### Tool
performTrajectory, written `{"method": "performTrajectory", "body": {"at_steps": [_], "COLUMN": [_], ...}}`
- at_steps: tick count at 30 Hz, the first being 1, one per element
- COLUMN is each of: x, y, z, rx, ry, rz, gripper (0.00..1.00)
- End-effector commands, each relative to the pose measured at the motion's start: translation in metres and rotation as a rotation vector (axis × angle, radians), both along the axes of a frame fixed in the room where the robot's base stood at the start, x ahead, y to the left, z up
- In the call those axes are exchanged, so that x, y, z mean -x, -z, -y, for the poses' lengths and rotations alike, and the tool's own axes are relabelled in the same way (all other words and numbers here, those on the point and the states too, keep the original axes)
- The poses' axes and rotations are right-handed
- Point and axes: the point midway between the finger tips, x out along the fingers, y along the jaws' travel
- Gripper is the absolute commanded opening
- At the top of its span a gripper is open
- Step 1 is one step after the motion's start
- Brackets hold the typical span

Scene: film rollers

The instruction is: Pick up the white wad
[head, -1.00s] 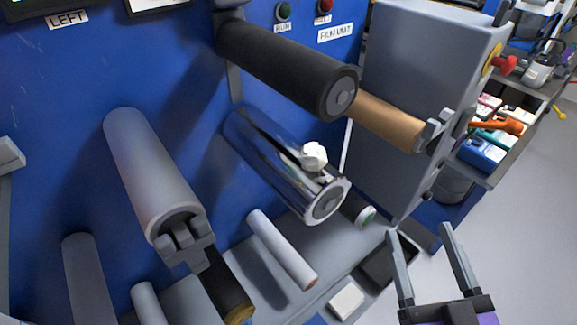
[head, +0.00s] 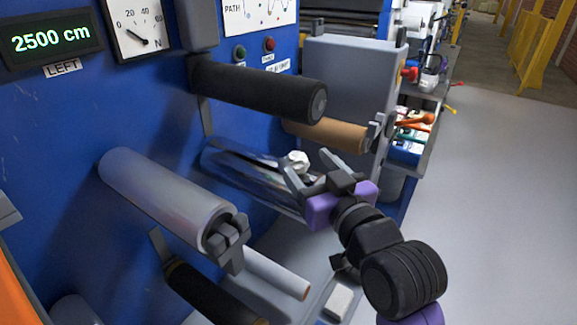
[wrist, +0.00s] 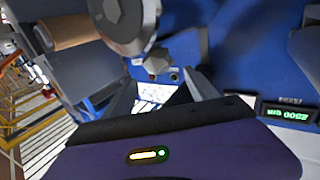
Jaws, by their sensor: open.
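The white wad (head: 297,160) is a small crumpled lump on the upper side of the shiny chrome roller (head: 232,166), near its front end. My gripper (head: 305,163) is open at the roller's front end, its fingers pointing towards the wad. In the head view the wad shows between and just behind the fingertips; I cannot tell whether they touch it. My gripper's body hides the roller's end.
A black roller (head: 262,90) juts out above the chrome one, with a tan roller (head: 330,135) to its right. A grey roller (head: 160,195) with a bracket lies left. A white block (head: 338,302) sits below. Open floor (head: 490,190) lies right.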

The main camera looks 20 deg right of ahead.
Motion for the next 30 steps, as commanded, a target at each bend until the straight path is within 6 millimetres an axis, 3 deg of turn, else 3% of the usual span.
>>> {"method": "performTrajectory", "body": {"at_steps": [18,28,30], "x": [-0.07,-0.076,-0.076], "y": [-0.001,0.001,0.001], "z": [-0.006,-0.006,-0.006], "rx": [0.002,0.003,0.003], "ry": [-0.001,-0.001,-0.001], "rz": [-0.004,-0.002,-0.002], "gripper": [0.67,0.67,0.53]}}
